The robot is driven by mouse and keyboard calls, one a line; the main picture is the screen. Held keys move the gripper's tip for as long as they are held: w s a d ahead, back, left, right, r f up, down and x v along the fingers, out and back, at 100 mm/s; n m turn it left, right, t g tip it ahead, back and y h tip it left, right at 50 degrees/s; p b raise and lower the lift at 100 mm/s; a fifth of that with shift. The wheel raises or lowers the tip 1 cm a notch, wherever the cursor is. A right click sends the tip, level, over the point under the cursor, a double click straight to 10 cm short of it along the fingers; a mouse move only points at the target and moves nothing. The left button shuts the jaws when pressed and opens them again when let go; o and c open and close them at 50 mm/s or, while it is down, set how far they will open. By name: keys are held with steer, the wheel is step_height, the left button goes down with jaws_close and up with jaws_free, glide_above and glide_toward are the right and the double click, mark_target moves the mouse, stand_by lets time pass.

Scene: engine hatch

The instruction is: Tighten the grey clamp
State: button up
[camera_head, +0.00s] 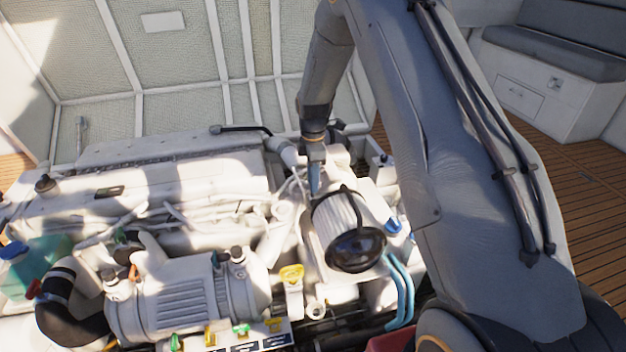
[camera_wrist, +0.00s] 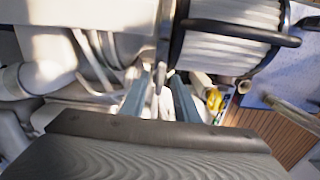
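My gripper (camera_head: 314,182) reaches down behind the white ribbed filter (camera_head: 338,218), at its upper left. In the wrist view, the two blue-grey fingers of my gripper (camera_wrist: 161,77) stand apart with a gap between their tips. A slim grey upright piece (camera_wrist: 160,76) shows in that gap; it may be part of the grey clamp, but I cannot tell for sure. Contact with the fingers cannot be made out. The ribbed filter (camera_wrist: 228,45) with its dark band lies just right of the fingertips. In the head view the clamp is not clearly visible.
The white engine block (camera_head: 170,190) spreads left, with a ribbed alternator-like unit (camera_head: 185,300) and a black hose (camera_head: 65,305) in front. A yellow-handled part (camera_head: 291,274) and blue hoses (camera_head: 402,290) sit near the filter. Wooden floor (camera_head: 575,215) lies right, beside a bench (camera_head: 550,85).

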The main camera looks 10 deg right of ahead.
jaws_close()
steer(key=m+p, duration=0.2)
steer(key=m, duration=0.4)
steer(key=shift+m, duration=0.3)
steer(key=m+p, duration=0.1)
steer(key=m, duration=0.4)
steer(key=shift+m, duration=0.3)
steer(key=m+p, duration=0.1)
steer(key=m, duration=0.4)
steer(key=shift+m, duration=0.3)
jaws_free()
